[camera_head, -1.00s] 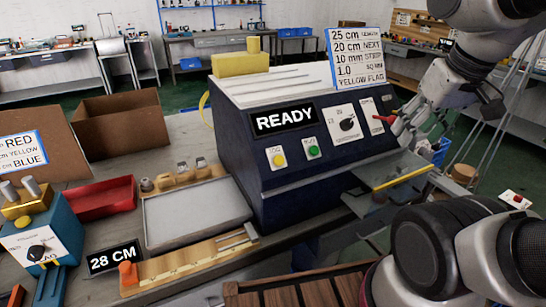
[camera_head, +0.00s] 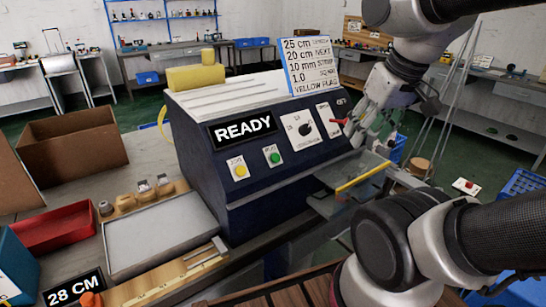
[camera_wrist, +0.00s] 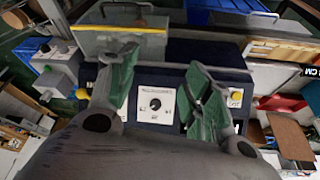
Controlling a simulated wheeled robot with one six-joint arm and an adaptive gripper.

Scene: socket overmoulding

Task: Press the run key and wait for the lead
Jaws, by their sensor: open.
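The dark blue machine (camera_head: 225,140) stands on the bench, its display (camera_head: 243,130) reading READY. On its sloped front are a yellow key (camera_head: 239,171) and a green key (camera_head: 274,157) to its right; their small labels are hard to read. A dial (camera_head: 304,129) sits further right and also shows in the wrist view (camera_wrist: 155,104). My gripper (camera_head: 368,128) is at the machine's right end, away from both keys. In the wrist view its green fingers (camera_wrist: 160,90) are apart and empty, framing the dial panel. The yellow key shows there (camera_wrist: 236,98); the green one seems hidden behind the right finger. No lead is visible.
A tray with a clear plate and yellow edge (camera_head: 362,178) juts from the machine's right front below my gripper. A red lever (camera_head: 339,122) is close by. A spec card (camera_head: 311,66) stands on top. A metal tray (camera_head: 160,230) and red bin (camera_head: 58,226) lie left.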

